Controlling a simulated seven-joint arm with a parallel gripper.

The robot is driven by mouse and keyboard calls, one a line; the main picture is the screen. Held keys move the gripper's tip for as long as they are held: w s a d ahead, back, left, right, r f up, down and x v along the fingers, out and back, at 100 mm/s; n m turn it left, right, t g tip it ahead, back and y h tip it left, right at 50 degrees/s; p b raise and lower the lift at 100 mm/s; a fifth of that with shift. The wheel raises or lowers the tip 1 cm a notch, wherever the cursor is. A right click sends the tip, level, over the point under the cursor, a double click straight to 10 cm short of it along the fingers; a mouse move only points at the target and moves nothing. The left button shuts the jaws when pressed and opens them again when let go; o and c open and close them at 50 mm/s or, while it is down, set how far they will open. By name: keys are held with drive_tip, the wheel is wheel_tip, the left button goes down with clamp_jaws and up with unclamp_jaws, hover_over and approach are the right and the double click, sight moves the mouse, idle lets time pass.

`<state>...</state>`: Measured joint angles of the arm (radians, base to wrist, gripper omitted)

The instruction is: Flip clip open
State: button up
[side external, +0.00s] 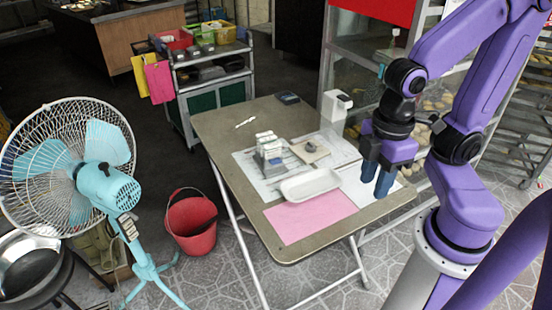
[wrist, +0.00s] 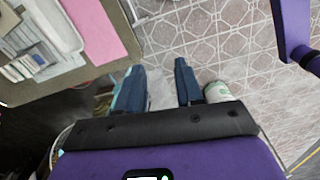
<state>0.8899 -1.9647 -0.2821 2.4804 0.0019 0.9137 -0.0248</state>
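I cannot make out for certain which thing is the clip. A small beige square piece with a grey part on it (side external: 310,151) lies on the white sheets, and a thin whitish piece (side external: 245,122) lies on the bare table further left. My gripper (side external: 376,180) is above the right part of the table, with its blue fingers pointing down. The wrist view shows the two fingers (wrist: 159,68) apart with nothing between them. Floor tiles show behind the gap.
The table (side external: 225,125) also bears a white tray (side external: 311,185), a pink sheet (side external: 310,214), a grey holder with white stacked pieces (side external: 269,152) and a white upright device (side external: 336,106). A fan (side external: 108,185) and red bucket (side external: 191,224) stand left.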

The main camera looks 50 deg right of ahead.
drive_tip(key=shift+w+a, duration=0.4)
drive_tip(key=shift+w, duration=0.4)
drive_tip(key=c, duration=0.5)
drive_tip(key=w, duration=0.3)
drive_tip(key=w+a, duration=0.1)
drive_tip(key=w, duration=0.2)
drive_tip(key=w+a, duration=0.1)
drive_tip(key=w, duration=0.2)
drive_tip(key=shift+a, duration=0.1)
clamp_jaws()
drive_tip(key=w+d+f, duration=0.2)
drive_tip(key=w, duration=1.1)
drive_tip(key=w+d+f, duration=0.4)
drive_tip(key=w+d, duration=0.4)
drive_tip(key=w+d+f, duration=0.5)
drive_tip(key=w+d, duration=0.3)
drive_tip(key=d, duration=0.1)
drive_tip(key=shift+n, duration=0.4)
drive_tip(key=shift+d, duration=0.1)
